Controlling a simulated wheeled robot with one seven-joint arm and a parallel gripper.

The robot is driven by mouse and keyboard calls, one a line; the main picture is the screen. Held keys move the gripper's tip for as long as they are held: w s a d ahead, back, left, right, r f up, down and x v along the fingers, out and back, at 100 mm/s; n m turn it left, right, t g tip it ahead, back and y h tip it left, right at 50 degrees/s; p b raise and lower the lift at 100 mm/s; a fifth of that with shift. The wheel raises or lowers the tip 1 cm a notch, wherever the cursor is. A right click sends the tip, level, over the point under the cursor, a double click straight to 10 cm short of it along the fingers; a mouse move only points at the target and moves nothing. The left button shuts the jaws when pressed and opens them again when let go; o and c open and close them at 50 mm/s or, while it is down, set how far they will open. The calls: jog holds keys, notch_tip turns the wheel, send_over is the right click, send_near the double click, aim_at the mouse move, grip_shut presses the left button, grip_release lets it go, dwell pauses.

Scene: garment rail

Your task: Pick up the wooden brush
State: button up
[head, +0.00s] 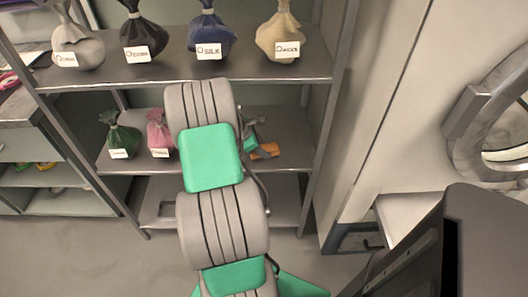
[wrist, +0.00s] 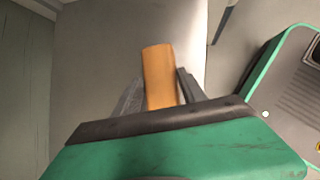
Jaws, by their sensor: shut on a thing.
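The wooden brush (wrist: 160,75) shows in the wrist view as an orange-brown block standing up between my gripper's fingers. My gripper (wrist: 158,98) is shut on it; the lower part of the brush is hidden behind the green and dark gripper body. In the head view the brush (head: 265,151) is a small orange piece at the tip of my gripper (head: 252,143), in front of the middle shelf's right part. My arm hides part of that shelf. I cannot tell whether the brush touches the shelf.
The metal shelf unit (head: 185,74) holds several labelled sacks on its upper level. A green sack (head: 119,136) and a pink sack (head: 159,133) stand on the middle level, left of my arm. A round-windowed machine (head: 470,125) is at the right.

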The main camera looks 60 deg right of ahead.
jog(key=shift+r, duration=0.25)
grip_shut()
jog(key=r, duration=0.2)
jog(key=r+p, duration=0.1)
jog(key=r, duration=0.1)
jog(key=shift+s+a, duration=0.15)
jog(key=shift+s, duration=0.2)
jog(key=s+a+r+p, duration=0.1)
jog(key=s+a+r, duration=0.6)
jog(key=s, duration=0.4)
jog(key=shift+s+r+p, duration=0.15)
jog(key=shift+r+p, duration=0.15)
jog(key=shift+r, duration=0.45)
